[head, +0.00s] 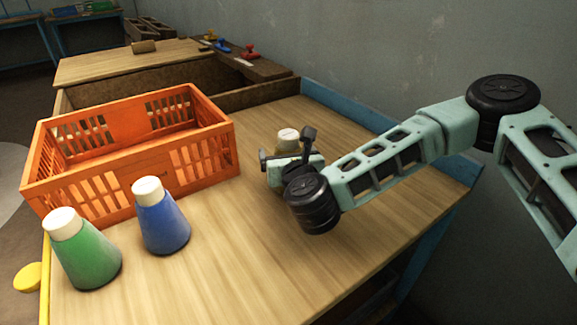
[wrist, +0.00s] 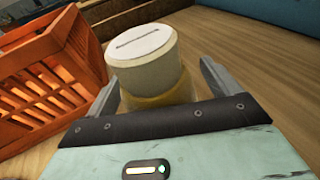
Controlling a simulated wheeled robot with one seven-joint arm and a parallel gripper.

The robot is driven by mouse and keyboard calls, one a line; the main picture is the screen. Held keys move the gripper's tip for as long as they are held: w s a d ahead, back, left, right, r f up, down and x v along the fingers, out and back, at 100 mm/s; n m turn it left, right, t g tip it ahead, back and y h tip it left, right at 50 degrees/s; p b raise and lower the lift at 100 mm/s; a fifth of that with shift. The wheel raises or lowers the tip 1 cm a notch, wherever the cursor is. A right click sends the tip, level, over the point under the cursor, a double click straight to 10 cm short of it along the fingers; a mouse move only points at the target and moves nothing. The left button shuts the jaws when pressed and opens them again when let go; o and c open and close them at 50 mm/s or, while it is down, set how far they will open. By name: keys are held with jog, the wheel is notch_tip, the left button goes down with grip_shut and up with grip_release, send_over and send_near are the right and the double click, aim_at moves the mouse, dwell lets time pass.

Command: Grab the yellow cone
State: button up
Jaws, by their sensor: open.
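The yellow cone (head: 287,141) stands on the wooden table and has a pale cream top. In the head view my gripper and arm hide most of its lower part. In the wrist view its cream top (wrist: 145,55) and a strip of its yellow body (wrist: 160,98) show between my fingers. My gripper (head: 290,158) is at the cone, and in the wrist view my gripper (wrist: 160,90) is open with one finger on each side of the cone. I cannot tell whether either finger touches it.
An orange crate (head: 130,185) stands to the left on the table (head: 225,260). A blue cone (head: 163,218) and a green cone (head: 85,255) stand in front of it. A wooden ledge with red and blue clamps (head: 222,46) lies behind. The table's front middle is clear.

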jog(key=shift+c, duration=0.3)
jog(key=c, duration=1.1)
